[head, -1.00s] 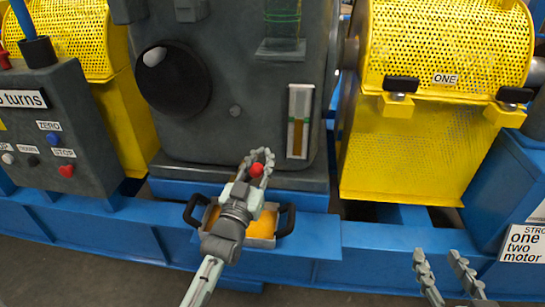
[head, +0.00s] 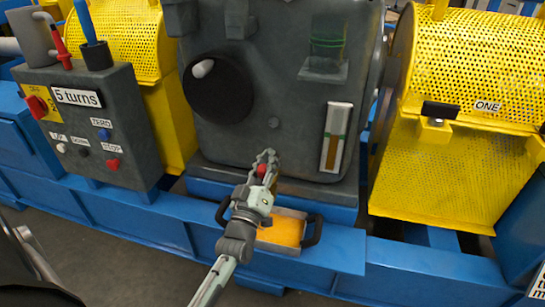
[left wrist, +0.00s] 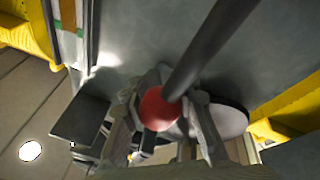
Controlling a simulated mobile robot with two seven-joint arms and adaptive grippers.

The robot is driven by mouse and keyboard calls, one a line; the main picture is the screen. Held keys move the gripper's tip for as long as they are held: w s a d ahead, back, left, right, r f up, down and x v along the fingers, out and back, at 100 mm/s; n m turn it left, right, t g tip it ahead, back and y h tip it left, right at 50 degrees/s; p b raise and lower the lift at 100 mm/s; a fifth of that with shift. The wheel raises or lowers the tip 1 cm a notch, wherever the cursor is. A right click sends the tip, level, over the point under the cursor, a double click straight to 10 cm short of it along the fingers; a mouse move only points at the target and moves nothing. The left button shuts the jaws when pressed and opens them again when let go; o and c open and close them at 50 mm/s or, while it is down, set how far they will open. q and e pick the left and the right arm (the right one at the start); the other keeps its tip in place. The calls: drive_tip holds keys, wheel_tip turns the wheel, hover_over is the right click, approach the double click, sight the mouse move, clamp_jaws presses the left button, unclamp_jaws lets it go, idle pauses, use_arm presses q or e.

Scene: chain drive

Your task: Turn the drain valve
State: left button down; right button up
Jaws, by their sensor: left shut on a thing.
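The drain valve's red ball knob (head: 262,170) is at the lower front of the dark grey gearbox housing. My left gripper (head: 266,162) is at the knob, its fingers closed around it. In the left wrist view the red ball (left wrist: 160,108) sits between the fingers, at the end of a dark rod (left wrist: 208,48). The valve body is hidden behind the gripper in the head view. A tray with orange contents (head: 282,232) and black handles is below, partly covered by my left wrist. My right gripper is out of view.
A control box (head: 100,120) reading "5 turns" stands left. A yellow mesh guard (head: 440,110) stands right, and the blue base frame runs along the front.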

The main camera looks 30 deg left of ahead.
use_arm(q)
drive_tip(key=shift+a, duration=0.1)
idle(0.3)
drive_tip(key=c, duration=1.2)
unclamp_jaws()
drive_tip(key=v, duration=1.2)
